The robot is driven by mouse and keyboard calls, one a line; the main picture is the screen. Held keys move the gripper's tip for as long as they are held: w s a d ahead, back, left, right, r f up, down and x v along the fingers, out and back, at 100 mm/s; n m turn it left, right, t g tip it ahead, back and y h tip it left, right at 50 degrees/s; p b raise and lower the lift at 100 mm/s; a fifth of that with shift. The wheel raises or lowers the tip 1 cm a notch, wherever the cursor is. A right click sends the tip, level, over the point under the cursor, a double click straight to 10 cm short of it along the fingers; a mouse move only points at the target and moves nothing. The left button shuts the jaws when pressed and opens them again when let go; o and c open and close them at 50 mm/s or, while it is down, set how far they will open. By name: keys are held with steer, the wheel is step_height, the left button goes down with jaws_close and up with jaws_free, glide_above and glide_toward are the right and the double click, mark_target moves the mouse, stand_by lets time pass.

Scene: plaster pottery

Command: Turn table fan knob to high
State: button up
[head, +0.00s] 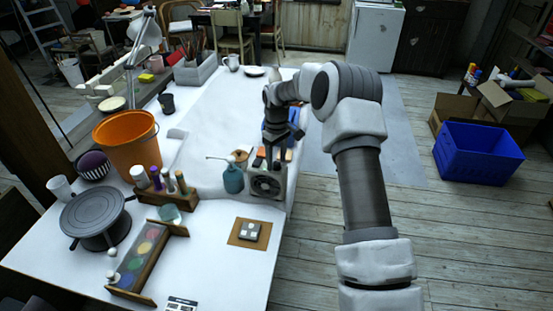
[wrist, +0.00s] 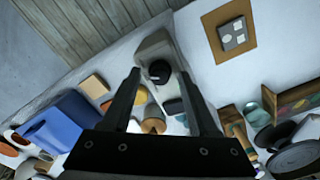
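The table fan (head: 267,184) is a small grey-beige box with a dark round grille, standing near the right edge of the white table. In the wrist view I see the fan's pale body (wrist: 153,48) from above, with a dark round knob (wrist: 159,70) on it. My gripper (head: 277,150) is above the fan, pointing down. In the wrist view its two dark fingers are spread apart, with the knob between their tips (wrist: 160,73). I see nothing held and cannot tell the height gap to the knob. The knob's setting is not readable.
A teal bottle (head: 233,178) stands close left of the fan. A blue bin (wrist: 62,122) and small blocks (wrist: 94,87) lie close by. A brown board with a grey square (head: 249,233) lies in front.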

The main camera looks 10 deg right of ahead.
mark_target(277, 163)
jaws_close()
steer(key=shift+m+b, duration=0.55)
steer(key=shift+m, duration=1.05)
steer(key=shift+o, duration=0.2)
jaws_free()
step_height(277, 163, up, 18)
steer(key=shift+f, duration=0.25)
